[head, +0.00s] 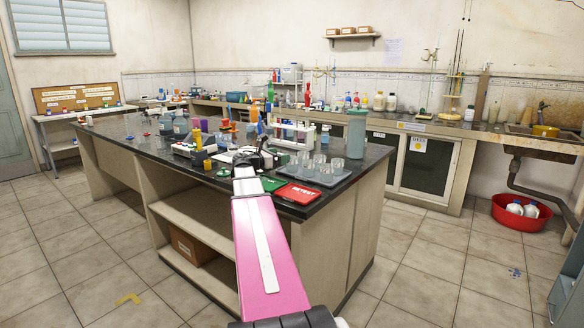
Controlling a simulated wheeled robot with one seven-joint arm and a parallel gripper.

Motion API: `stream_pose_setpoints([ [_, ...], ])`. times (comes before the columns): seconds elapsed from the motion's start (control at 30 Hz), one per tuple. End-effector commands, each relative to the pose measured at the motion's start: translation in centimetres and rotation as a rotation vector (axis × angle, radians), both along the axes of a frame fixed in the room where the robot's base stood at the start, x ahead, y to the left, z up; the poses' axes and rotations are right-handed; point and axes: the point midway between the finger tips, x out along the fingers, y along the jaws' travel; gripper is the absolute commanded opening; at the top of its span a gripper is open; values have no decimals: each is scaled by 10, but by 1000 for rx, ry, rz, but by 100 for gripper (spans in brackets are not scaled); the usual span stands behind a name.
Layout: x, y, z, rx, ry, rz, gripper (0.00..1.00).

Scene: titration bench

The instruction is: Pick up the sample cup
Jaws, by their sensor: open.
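Several small clear cups (337,166) stand upright on a grey tray (325,183) near the right end of the dark island bench. I cannot tell which of them is the sample cup. My pink arm reaches over the bench's front edge. My gripper (262,152) is small in the head view, just left of the tray and apart from the cups. It is open, and I see nothing held in it. The arm and gripper hide part of the bench top behind them.
A rack of tubes (292,133) stands behind the gripper. Bottles and small containers crowd the bench's left part.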

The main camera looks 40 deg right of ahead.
Motion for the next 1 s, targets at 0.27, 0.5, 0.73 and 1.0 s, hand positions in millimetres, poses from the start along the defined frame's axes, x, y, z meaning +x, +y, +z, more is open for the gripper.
stream_pose_setpoints([
  [0.27,1,-9,-26,-1,-2,-2,87],
  [0.5,1,-19,-25,-1,-1,0,87],
  [0.73,2,-52,-25,-2,-1,0,87],
  [1.0,2,-75,-25,-3,-2,2,87],
])
